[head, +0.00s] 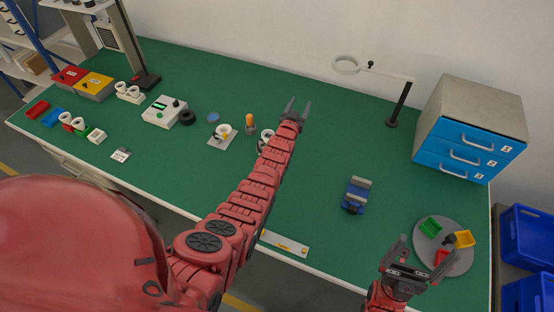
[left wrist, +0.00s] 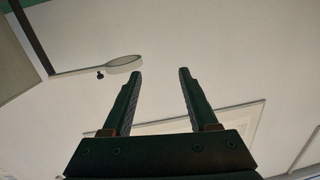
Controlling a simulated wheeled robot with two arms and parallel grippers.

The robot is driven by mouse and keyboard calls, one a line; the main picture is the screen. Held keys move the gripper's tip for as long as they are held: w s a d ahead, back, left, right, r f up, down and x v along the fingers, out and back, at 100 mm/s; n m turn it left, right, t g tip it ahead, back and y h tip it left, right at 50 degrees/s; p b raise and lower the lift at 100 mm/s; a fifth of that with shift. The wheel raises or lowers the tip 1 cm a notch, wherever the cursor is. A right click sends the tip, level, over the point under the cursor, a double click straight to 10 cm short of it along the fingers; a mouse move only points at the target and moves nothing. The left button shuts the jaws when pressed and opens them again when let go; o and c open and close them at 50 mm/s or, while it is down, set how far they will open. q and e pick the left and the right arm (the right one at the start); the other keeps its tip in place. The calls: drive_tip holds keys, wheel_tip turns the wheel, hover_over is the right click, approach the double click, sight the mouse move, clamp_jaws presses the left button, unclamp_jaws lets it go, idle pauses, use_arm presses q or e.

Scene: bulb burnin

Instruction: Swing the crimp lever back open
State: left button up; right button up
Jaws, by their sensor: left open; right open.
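A small upright post with an orange top (head: 250,122) stands on the green bench near the middle. Just left of it is a pale plate with a white round fixture (head: 222,133) and a small yellow part. Another small white round piece (head: 266,136) is partly hidden behind my left arm. I cannot tell for sure which of these bears the crimp lever. My left gripper (head: 295,106) is open and empty, right of and beyond these things; its open fingers also show in the left wrist view (left wrist: 159,95). My right gripper (head: 405,250) is open and empty at the front right.
A ring lamp (head: 346,65) on a stand is at the back right, beside a blue drawer cabinet (head: 466,147). A grey round tray (head: 425,245) holds coloured bins. A blue block-like item (head: 355,197) stands mid-right. A white meter box (head: 160,113) is left. Bench between left gripper and lamp is clear.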

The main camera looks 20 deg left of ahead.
use_arm(q)
drive_tip(key=a+f+n+g, duration=0.25)
drive_tip(key=a+g, duration=0.25)
drive_tip(key=g, duration=0.3)
drive_tip(key=s+d+r+g, duration=0.1)
drive_tip(key=s+r+g, duration=0.15)
drive_tip(key=s, duration=0.25)
drive_tip(key=s+d+r+g+h, duration=0.1)
drive_tip(key=s+r+g, duration=0.1)
drive_tip(key=s+g, duration=0.3)
drive_tip(key=s+d+r+g, duration=0.1)
drive_tip(key=s+r+g, duration=0.1)
drive_tip(key=s, duration=0.4)
drive_tip(key=f+b, duration=0.1)
drive_tip(key=f, duration=0.6)
drive_tip(key=f+b, duration=0.1)
drive_tip(key=f, duration=0.3)
drive_tip(key=shift+s+f+b, duration=0.3)
drive_tip(key=shift+s, duration=0.1)
wheel_tip(320, 180, down, 4)
drive_tip(key=shift+w+f, duration=0.1)
drive_tip(key=shift+f, duration=0.9)
